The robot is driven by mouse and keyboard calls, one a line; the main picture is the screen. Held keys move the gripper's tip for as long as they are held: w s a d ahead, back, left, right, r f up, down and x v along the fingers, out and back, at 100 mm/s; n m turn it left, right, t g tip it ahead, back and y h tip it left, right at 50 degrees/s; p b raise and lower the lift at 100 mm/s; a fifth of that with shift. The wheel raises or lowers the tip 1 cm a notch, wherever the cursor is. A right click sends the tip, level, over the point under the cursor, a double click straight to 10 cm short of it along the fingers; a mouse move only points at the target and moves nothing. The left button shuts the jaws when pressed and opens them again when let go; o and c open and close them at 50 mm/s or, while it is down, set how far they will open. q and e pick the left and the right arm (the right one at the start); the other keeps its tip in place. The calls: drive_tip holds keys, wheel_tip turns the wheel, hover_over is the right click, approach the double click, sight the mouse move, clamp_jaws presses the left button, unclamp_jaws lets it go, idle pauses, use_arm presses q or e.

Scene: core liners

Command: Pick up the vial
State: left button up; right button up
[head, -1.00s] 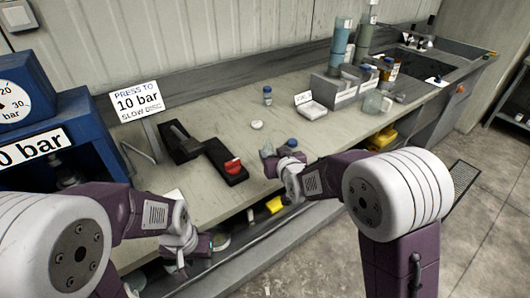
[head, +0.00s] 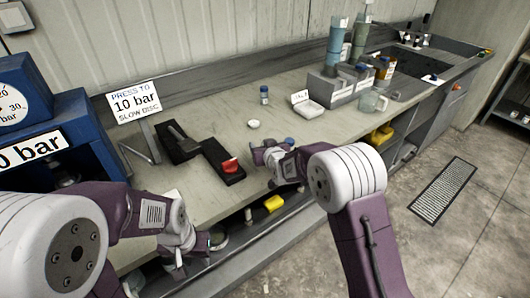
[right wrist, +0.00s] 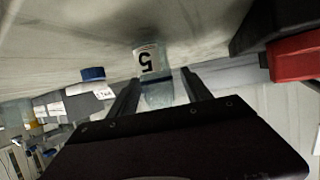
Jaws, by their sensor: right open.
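A clear glass vial (right wrist: 155,75) with a white label marked "5" stands on the bench in the right wrist view, which is upside down. My right gripper (right wrist: 156,90) is open, with its two fingers on either side of the vial. I cannot tell whether they touch it. In the head view my right gripper (head: 262,153) is low over the front of the bench and largely hides this vial. A small blue-capped bottle (head: 264,95) stands farther back. My left gripper (head: 178,258) is low at the bench's front edge, its jaws unclear.
A black fixture with a red part (head: 230,167) is to the left. A blue press (head: 40,120) is at far left.

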drive_tip(key=shift+s+r, duration=0.1)
drive_tip(key=shift+c, duration=0.4)
drive_tip(key=c, duration=0.5)
clamp_jaws()
drive_tip(key=shift+r, duration=0.1)
drive_tip(key=shift+r, duration=0.3)
drive_tip(key=r, duration=0.2)
drive_tip(key=d+r, duration=0.1)
drive_tip(key=shift+r, duration=0.4)
drive_tip(key=s+d+r+p, duration=0.2)
drive_tip(key=d+r, duration=0.4)
drive_tip(key=d, duration=0.4)
drive_tip(key=shift+d+r+p, duration=0.2)
drive_tip(key=shift+d+p, duration=0.1)
drive_tip(key=shift+p, duration=0.15)
